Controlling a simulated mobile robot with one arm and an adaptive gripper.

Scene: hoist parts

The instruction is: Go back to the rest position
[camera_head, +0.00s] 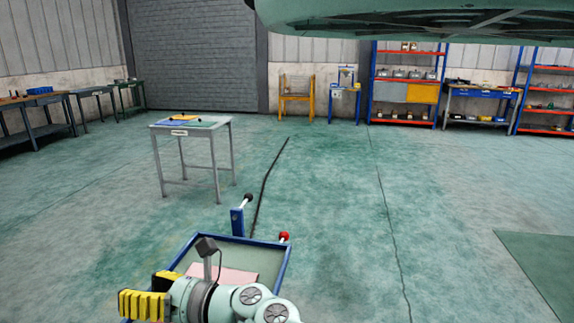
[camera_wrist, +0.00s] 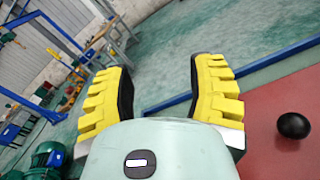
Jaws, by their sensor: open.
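My gripper (camera_head: 150,291) is at the bottom left of the head view, over the left side of a blue-rimmed tray. In the wrist view its two yellow ribbed fingers stand wide apart, and my gripper (camera_wrist: 160,80) is open with nothing between them. Part of my arm hides the near part of the tray.
The blue-rimmed tray (camera_head: 284,262) holds a reddish panel (camera_head: 238,275); a red knob (camera_head: 284,236) is at its far right corner. A black ball (camera_wrist: 293,125) lies over red in the wrist view. A grey table (camera_head: 216,135) stands beyond. Floor to the right is clear.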

